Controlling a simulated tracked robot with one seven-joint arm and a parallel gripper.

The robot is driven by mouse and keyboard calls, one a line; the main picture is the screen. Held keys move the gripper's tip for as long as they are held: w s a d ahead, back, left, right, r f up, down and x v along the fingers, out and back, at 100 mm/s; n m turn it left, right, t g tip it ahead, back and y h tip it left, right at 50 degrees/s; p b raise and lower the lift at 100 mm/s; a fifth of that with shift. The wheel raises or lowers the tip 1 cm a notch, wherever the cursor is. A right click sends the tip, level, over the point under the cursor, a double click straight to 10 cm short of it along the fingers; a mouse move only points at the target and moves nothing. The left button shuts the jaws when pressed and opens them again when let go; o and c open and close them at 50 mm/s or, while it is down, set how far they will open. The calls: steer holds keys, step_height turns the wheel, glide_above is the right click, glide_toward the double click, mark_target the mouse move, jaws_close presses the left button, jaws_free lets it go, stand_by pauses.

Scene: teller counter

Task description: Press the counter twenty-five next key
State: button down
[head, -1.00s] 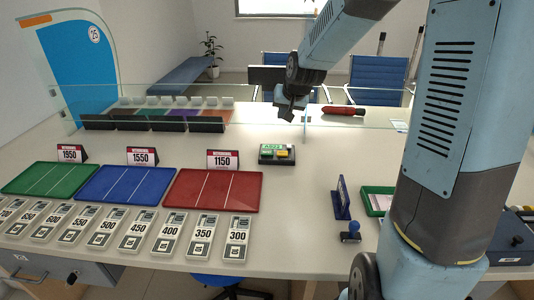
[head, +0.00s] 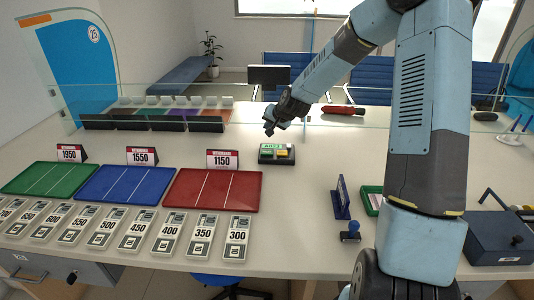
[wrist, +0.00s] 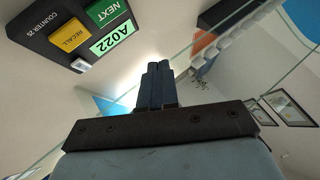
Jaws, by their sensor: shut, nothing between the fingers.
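The counter 25 call unit (head: 277,159) is a small black box on the counter, right of the red mat. In the wrist view the unit (wrist: 45,20) shows upside down at top left, with a green NEXT key (wrist: 103,12), a yellow RECALL key (wrist: 69,37), a small pale button (wrist: 81,65) and a green display (wrist: 112,37) reading A022. My gripper (head: 269,130) is above and just behind the unit in the head view, apart from it. In the wrist view its fingers (wrist: 158,70) are together and empty, beside the unit.
A glass screen (head: 230,122) runs across the counter behind the unit. Bare counter surrounds the unit's front.

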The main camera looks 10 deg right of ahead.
mark_target(269, 153)
steer(key=shift+f, duration=0.15)
steer(key=shift+f, duration=4.3)
steer(key=shift+f, duration=0.1)
steer(key=shift+f, duration=0.25)
steer(key=shift+f, duration=0.4)
steer(key=shift+r, duration=0.85)
steer(key=shift+r, duration=0.15)
steer(key=shift+r, duration=2.35)
